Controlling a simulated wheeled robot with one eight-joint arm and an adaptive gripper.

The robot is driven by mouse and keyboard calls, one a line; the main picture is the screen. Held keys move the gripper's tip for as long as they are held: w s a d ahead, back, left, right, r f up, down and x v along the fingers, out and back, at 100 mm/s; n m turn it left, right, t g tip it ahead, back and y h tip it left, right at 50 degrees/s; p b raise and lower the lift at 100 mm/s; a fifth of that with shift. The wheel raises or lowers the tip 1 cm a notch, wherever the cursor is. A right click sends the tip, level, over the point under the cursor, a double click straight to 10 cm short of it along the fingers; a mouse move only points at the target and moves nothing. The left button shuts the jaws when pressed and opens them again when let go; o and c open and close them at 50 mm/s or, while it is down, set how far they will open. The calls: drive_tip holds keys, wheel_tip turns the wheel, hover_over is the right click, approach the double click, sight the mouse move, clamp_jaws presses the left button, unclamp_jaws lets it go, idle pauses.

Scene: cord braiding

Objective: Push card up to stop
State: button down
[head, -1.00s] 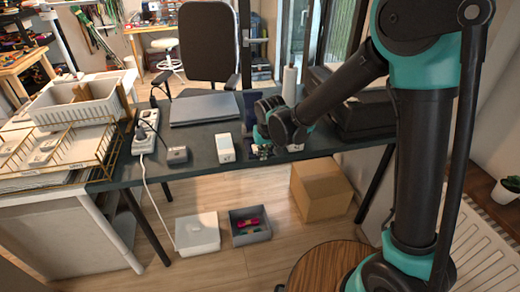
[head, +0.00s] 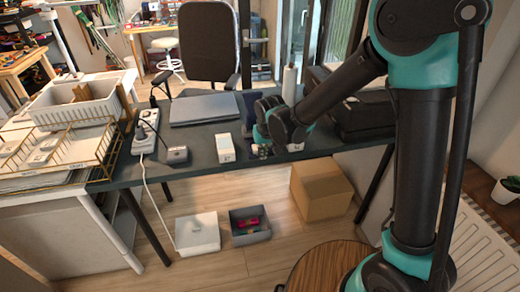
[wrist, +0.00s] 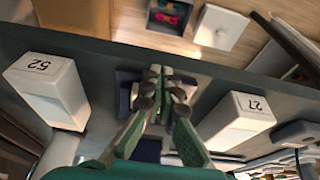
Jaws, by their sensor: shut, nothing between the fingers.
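My gripper (wrist: 163,82) is shut and empty, with its fingertips pointing down at the front edge of the dark table (wrist: 225,75). It also shows in the head view (head: 262,152). A dark blue piece (wrist: 126,90) with a pale edge lies under and around the fingertips. I cannot tell whether the fingers touch it, or whether it is the card or its holder. A dark blue upright part (head: 248,101) shows behind the gripper in the head view. No separate stop can be made out; my fingers and arm hide much of this spot.
White blocks flank the gripper: one marked 27 (wrist: 240,118) and one marked 52 (wrist: 48,90). A laptop (head: 203,109), a small dark device (head: 176,155) and a power strip (head: 144,140) lie to the left. A black case (head: 365,115) stands right. Boxes (head: 320,190) are below.

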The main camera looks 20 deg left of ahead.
drive_tip(key=shift+s, duration=0.1)
wheel_tip(320, 180, up, 7)
idle(0.7)
drive_tip(key=shift+d, duration=0.15)
drive_tip(key=d+m, duration=0.3)
drive_tip(key=d, duration=2)
drive_tip(key=s+d+f+m+h, duration=0.1)
drive_tip(key=s+d+f, duration=0.1)
drive_tip(key=s+d, duration=0.3)
drive_tip(key=s+d+f+m+t, duration=0.1)
drive_tip(key=s+d, duration=0.5)
drive_tip(key=d, duration=0.7)
wheel_tip(320, 180, down, 2)
drive_tip(key=shift+s+f+m+h, duration=0.2)
drive_tip(key=shift+s+m+h, duration=0.15)
drive_tip(key=shift+m, duration=0.25)
